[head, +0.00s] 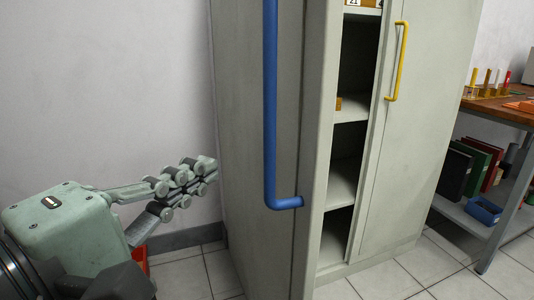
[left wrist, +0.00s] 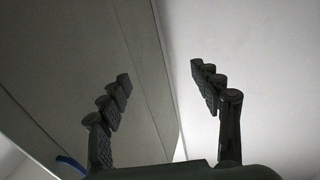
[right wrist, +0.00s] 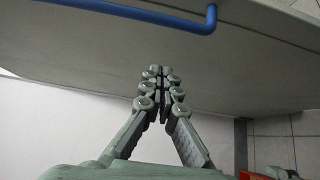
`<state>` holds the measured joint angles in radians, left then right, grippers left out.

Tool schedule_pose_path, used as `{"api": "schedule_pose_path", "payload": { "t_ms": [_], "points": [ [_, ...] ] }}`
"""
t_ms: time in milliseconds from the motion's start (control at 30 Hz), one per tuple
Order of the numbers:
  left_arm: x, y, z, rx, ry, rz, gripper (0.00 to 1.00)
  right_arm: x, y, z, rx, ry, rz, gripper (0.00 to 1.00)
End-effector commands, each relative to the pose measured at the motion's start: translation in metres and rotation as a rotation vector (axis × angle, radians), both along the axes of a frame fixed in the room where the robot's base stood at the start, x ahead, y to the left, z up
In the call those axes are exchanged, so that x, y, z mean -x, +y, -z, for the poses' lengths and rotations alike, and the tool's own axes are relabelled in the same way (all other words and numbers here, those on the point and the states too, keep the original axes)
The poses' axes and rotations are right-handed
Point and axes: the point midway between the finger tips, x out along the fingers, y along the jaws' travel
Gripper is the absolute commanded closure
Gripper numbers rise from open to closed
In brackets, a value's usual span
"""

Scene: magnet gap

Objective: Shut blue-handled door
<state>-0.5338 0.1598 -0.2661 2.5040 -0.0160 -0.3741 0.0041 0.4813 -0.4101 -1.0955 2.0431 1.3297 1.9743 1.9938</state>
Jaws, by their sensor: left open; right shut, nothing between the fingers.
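The blue-handled door (head: 240,120) of a grey cabinet stands open, swung out toward me, with its handle face turned left. Its blue handle (head: 270,110) is a long upright bar; it also shows in the right wrist view (right wrist: 150,14). My right gripper (head: 197,180) is shut and empty, left of the door's outer face and apart from the handle. In the right wrist view its closed fingertips (right wrist: 158,72) point toward the door panel; contact cannot be told. My left gripper (left wrist: 162,85) is open and empty, near a grey panel; it is not seen in the head view.
The other door (head: 410,150), with a yellow handle (head: 398,62), is shut. A wooden table (head: 500,108) with folders below stands at the right. A plain wall (head: 110,90) is at the left.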

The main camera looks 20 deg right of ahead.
Motion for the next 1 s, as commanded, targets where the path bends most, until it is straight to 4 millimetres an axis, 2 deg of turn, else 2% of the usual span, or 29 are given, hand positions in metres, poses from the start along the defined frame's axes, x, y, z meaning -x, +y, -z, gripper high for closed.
{"api": "schedule_pose_path", "payload": {
  "t_ms": [200, 400, 533, 633, 1000],
  "points": [
    [0.009, -0.015, -0.041, 0.095, -0.187, 0.035, 0.36, -0.025, -0.029, 0.003, -0.004, 0.003, 0.003, 1.00],
    [0.017, -0.020, -0.062, 0.144, -0.279, 0.049, 0.36, -0.052, -0.061, 0.002, -0.002, 0.001, 0.003, 1.00],
    [0.017, -0.020, -0.064, 0.147, -0.287, 0.050, 0.36, -0.049, -0.081, 0.001, -0.004, 0.000, 0.001, 1.00],
    [0.014, -0.018, -0.057, 0.126, -0.247, 0.044, 0.36, -0.049, -0.091, -0.001, 0.001, -0.001, 0.002, 1.00],
    [0.011, -0.017, -0.050, 0.112, -0.219, 0.039, 0.36, -0.048, -0.098, 0.000, 0.000, 0.000, 0.000, 1.00]
  ]
}}
